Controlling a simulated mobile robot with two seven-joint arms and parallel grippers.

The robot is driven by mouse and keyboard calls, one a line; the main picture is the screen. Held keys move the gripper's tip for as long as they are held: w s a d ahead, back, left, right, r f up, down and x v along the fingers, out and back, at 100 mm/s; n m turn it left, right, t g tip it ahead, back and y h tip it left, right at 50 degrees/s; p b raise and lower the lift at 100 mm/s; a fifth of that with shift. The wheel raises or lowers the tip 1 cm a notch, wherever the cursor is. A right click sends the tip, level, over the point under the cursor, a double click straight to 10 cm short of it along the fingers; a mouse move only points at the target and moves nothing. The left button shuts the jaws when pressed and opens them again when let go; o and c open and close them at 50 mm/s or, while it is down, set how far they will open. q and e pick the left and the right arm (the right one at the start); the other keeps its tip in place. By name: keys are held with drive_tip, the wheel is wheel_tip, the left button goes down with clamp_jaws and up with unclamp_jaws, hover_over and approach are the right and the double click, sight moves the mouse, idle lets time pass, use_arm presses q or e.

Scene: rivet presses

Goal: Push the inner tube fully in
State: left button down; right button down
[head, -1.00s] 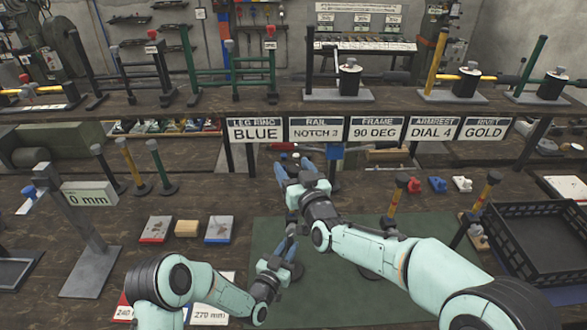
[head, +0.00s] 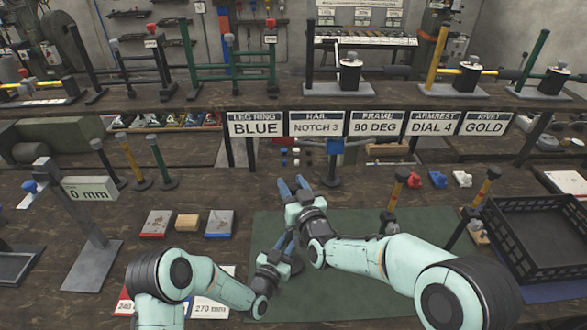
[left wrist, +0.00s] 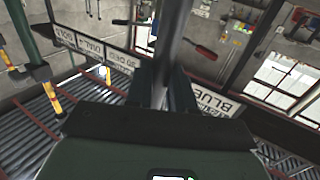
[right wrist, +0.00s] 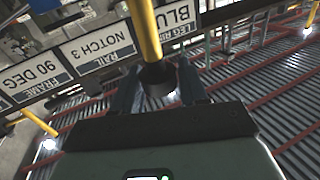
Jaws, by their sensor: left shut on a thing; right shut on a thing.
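My left gripper (head: 284,244) is low over the green mat, shut on a dark grey tube. In the left wrist view this tube (left wrist: 173,40) runs between the fingers (left wrist: 162,92) and out of the top edge. My right gripper (head: 297,190) is above the left one, shut on a yellow tube with a black collar. In the right wrist view the yellow tube (right wrist: 144,28) enters from the top and its black collar (right wrist: 157,79) sits between the fingers (right wrist: 158,92). The grippers mostly hide the tubes in the head view. I cannot tell how far the tubes overlap.
A black crate (head: 540,235) stands at the right. A press-like stand (head: 85,215) with a 0 mm display is at the left. Small boxes (head: 187,222) lie left of the mat. Sign plates (head: 317,125) hang behind.

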drive_tip(key=shift+s+f, duration=0.25)
drive_tip(key=shift+f, duration=1)
drive_tip(key=c, duration=0.7)
unclamp_jaws()
drive_tip(key=shift+a, duration=0.1)
drive_tip(key=shift+o, duration=0.2)
drive_tip(key=shift+r, duration=0.1)
drive_tip(key=shift+s, duration=0.2)
drive_tip(key=v, duration=1.1)
drive_tip(key=shift+s+d, duration=0.2)
drive_tip(key=shift+s, duration=0.05)
